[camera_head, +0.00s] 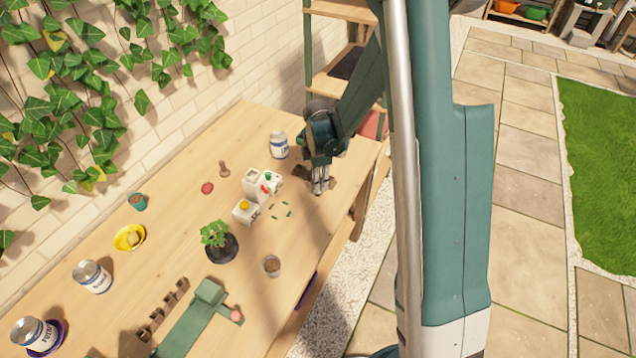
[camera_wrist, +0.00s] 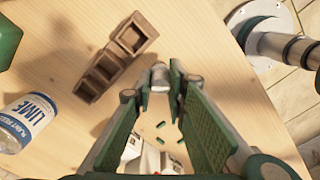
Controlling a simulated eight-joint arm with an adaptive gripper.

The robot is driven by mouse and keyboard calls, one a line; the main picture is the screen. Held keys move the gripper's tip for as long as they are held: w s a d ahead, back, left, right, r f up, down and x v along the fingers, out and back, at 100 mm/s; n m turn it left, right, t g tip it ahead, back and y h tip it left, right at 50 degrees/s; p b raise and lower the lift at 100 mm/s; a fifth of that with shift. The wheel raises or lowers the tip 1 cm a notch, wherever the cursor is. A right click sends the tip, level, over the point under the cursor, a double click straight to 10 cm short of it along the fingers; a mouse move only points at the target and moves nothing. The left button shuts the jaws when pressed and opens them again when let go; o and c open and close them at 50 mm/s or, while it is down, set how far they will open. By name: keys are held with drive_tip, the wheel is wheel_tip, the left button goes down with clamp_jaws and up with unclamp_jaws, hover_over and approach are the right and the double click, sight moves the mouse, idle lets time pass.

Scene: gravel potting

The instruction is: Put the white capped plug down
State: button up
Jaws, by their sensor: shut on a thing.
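My gripper (camera_head: 320,187) is low over the far right end of the wooden table, with its fingers pointing down. In the wrist view the fingers (camera_wrist: 160,80) are shut on a small pale plug (camera_wrist: 160,77), which shows between the tips. Its cap is hard to make out, and in the head view the fingers hide it. I cannot tell whether it touches the table.
Brown wooden square holders (camera_wrist: 100,76) stand close beside my gripper. A lime can (camera_head: 278,145) is to its left. White containers (camera_head: 262,184) and small green pieces (camera_head: 281,211) lie nearer. The table edge is close on the right.

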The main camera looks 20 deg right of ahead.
drive_tip(key=shift+f, duration=0.2)
drive_tip(key=o, duration=0.8)
drive_tip(key=shift+r, duration=0.25)
drive_tip(key=shift+r+p, duration=0.5)
drive_tip(key=shift+r, duration=5.45)
